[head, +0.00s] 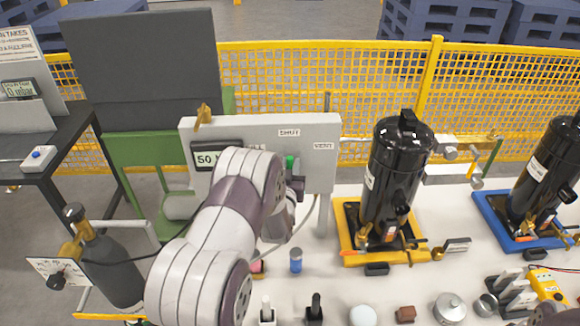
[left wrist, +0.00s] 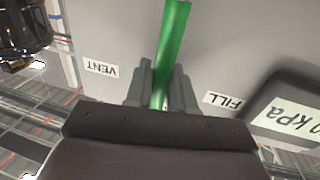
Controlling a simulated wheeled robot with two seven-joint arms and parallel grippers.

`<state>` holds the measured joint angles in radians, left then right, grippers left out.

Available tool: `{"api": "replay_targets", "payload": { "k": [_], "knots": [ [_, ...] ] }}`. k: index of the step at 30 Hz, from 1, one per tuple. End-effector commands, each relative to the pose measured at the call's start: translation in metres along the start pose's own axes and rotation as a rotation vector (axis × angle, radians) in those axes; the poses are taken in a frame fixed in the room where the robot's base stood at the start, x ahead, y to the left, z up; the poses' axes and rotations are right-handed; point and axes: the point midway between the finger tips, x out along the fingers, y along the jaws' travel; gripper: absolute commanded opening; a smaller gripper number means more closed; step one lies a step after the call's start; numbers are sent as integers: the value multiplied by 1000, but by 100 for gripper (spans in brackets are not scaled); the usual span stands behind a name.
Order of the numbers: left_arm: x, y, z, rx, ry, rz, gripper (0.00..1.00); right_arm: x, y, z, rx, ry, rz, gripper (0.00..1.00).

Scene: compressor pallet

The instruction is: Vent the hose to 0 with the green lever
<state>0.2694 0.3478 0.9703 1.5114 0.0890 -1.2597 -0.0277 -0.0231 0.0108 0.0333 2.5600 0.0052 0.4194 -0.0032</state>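The green lever (head: 290,161) stands on the grey panel (head: 262,128), pointing up below the SHUT label (head: 289,133). The VENT label (head: 323,146) is to its right. My left gripper (head: 294,186) is at the lever, partly hidden behind my own arm. In the left wrist view the lever (left wrist: 172,50) runs between the two fingers of my left gripper (left wrist: 164,85), which look closed on it. That view shows VENT (left wrist: 101,68) and FILL (left wrist: 222,101) labels on either side.
A black compressor tank (head: 396,170) stands in a yellow tray (head: 347,232) right of the panel. Another tank is in a blue tray (head: 490,222). A dark gas bottle (head: 108,265) stands at left. Small parts, including a blue cylinder (head: 296,260), line the front of the white table.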

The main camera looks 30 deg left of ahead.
Motion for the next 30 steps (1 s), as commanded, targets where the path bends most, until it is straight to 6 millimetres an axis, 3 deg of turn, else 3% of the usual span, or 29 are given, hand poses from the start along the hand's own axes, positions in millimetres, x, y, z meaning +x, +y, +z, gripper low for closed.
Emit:
{"api": "replay_targets", "payload": {
  "k": [11,30],
  "knots": [
    [2,10,1,97,-17,2,0,8,0,1,0,0,0,43],
    [11,56,20,619,-123,2,0,33,0,4,0,0,0,43]
  ]
}}
